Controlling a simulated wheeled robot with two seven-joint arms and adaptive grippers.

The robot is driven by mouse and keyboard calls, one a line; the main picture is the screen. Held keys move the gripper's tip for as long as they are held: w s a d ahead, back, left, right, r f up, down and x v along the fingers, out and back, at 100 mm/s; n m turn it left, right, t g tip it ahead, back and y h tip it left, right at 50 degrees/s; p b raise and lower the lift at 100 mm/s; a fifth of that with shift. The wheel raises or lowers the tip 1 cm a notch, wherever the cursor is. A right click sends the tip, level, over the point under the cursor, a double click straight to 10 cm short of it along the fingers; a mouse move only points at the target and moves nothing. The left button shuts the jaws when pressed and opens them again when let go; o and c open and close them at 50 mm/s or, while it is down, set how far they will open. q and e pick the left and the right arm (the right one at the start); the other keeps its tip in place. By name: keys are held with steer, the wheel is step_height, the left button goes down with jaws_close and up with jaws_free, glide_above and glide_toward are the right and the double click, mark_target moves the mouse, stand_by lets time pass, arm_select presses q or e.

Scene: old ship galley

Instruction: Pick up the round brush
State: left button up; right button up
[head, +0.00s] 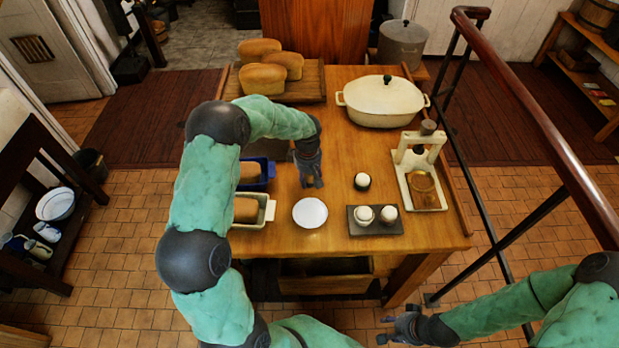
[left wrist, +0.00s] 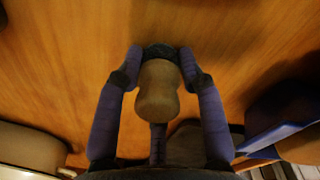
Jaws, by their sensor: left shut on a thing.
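The round brush (left wrist: 157,95) has a pale wooden, knobbed handle and a dark, round bristle end. In the left wrist view it stands between the fingers of my left gripper (left wrist: 160,60), which is shut on it around the dark end. In the head view my left gripper (head: 309,170) points down at the middle of the wooden table, and the brush is hidden by the hand. I cannot tell whether the brush touches the tabletop. My right gripper (head: 388,328) is low at the bottom right, off the table, open and empty.
Loaf pans, one blue (head: 268,172) and one cream (head: 270,209), stand left of the hand. A railing (head: 540,115) runs along the right.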

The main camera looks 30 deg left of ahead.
arm_select(q)
steer(key=shift+r, duration=0.65)
steer(key=s+a+r+p, duration=0.2)
steer(key=s+a+r, duration=0.2)
steer(key=s+r, duration=0.7)
steer(key=shift+s+r+p, duration=0.3)
steer(key=shift+s+p, duration=0.1)
steer(key=shift+s, duration=0.8)
steer(key=o, duration=0.4)
steer(key=c, duration=0.3)
steer(key=w+d+f+m, duration=0.1)
steer(key=d+m, duration=0.2)
steer(key=d+f+m, duration=0.2)
steer(key=d+m, duration=0.1)
steer(key=d, duration=0.1)
steer(key=w+d+f+m+p, duration=0.1)
steer(key=d+m, duration=0.2)
steer(key=shift+w+d+f+h, duration=0.15)
steer(key=shift+w+h, duration=0.15)
steer(key=shift+w, duration=0.05)
steer(key=shift+f+b, duration=2.05)
steer(key=shift+f, duration=0.95)
